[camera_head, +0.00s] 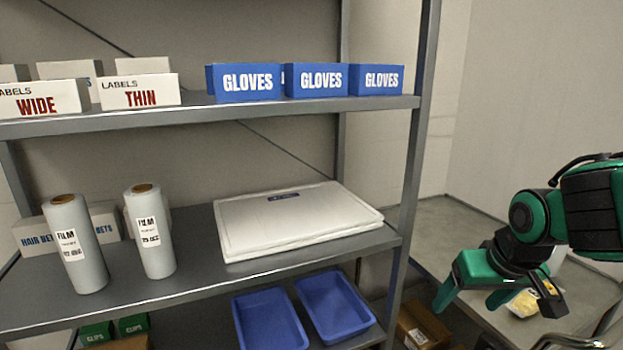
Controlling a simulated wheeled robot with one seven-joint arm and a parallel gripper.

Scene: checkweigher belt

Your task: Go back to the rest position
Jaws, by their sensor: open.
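My gripper (472,297) is at the right of the head view, on my green and black arm. Its green fingers point down and stand apart, with nothing seen between them. It is to the right of the grey shelf rack (414,170), in front of a grey table or counter surface (455,225). The exact gap between the gripper and the surface behind it cannot be told.
The rack holds label boxes (140,92), blue glove boxes (321,80), film rolls (150,232), a white lidded slab (300,222) and blue trays (335,305). A pale pack with yellow contents (522,303) lies behind my gripper. A brown carton (422,325) stands low beside the rack.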

